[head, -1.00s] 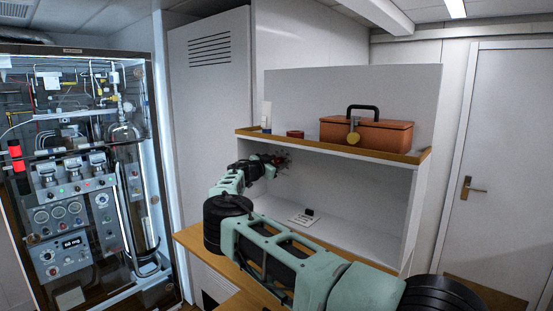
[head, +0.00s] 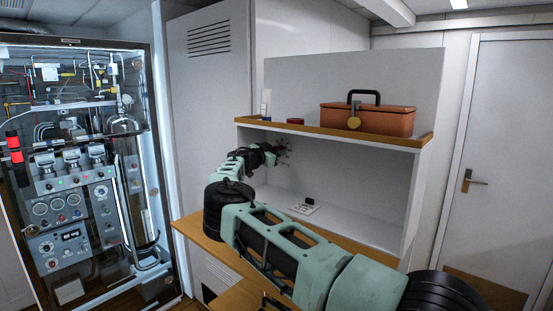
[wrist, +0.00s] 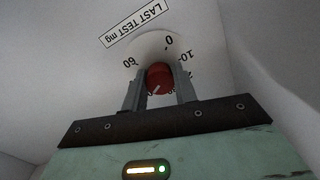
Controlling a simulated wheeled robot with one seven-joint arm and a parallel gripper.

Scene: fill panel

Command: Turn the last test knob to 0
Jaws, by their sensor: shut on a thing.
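The red last test knob (wrist: 158,77) sits on a white wall in the wrist view, under a tag reading LAST TEST mg (wrist: 137,23). Its white pointer line slants to the lower left, toward a partly hidden mark. The 0 mark is above the knob, the 10 right of it, the 60 left of it. My gripper (wrist: 161,80) is shut on the knob, one finger on each side. In the head view my gripper (head: 280,153) is at the cubby's back wall; the knob is too small to tell there.
A wooden-edged shelf (head: 340,142) is above my gripper, with an orange toolbox (head: 375,118) on it. A small pale plate with a black part (head: 304,207) lies below. An instrument cabinet (head: 155,120) with a lit display (head: 71,235) stands at left.

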